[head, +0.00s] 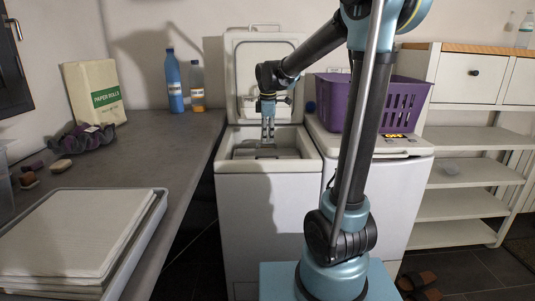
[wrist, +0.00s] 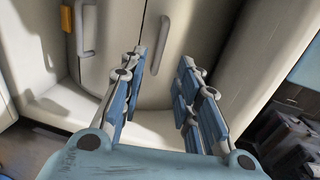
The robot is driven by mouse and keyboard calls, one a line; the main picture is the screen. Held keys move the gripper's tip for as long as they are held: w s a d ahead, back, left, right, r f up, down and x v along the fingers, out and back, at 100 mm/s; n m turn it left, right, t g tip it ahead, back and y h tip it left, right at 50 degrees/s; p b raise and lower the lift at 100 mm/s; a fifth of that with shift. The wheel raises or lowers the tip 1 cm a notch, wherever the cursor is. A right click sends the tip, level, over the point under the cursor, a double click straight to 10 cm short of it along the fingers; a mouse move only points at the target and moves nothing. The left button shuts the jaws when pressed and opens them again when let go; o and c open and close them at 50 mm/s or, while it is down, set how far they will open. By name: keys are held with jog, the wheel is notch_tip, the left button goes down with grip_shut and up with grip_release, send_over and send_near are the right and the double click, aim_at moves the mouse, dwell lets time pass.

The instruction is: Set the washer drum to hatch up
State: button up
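Two white toploaders stand side by side in the head view. The left one (head: 262,195) has its lid (head: 247,62) raised and its top opening (head: 235,153) uncovered. My gripper (head: 268,138) hangs pointing down over that opening. The drum's interior is too small and shadowed there to tell which way the hatch faces. In the wrist view my gripper (wrist: 162,62) is open, with nothing between its fingers. Beyond the fingertips are pale panels (wrist: 118,40) with a seam and grey bar handles (wrist: 160,44). I cannot tell whether these belong to the drum.
The right toploader (head: 385,200) is closed, shows a lit "OFF" display (head: 393,136) and carries a purple basket (head: 405,105). A grey counter (head: 175,150) runs along the left with bottles (head: 174,85) at its back. Shelves (head: 455,205) stand at right. An orange tab (wrist: 67,18) shows in the wrist view.

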aim_at(267, 156)
jog(key=f, duration=0.5)
jog(key=w+f, duration=0.1)
jog(key=f, duration=0.2)
jog(key=shift+w+f, duration=0.1)
jog(key=shift+f, duration=0.05)
jog(key=shift+c, duration=0.6)
grip_shut()
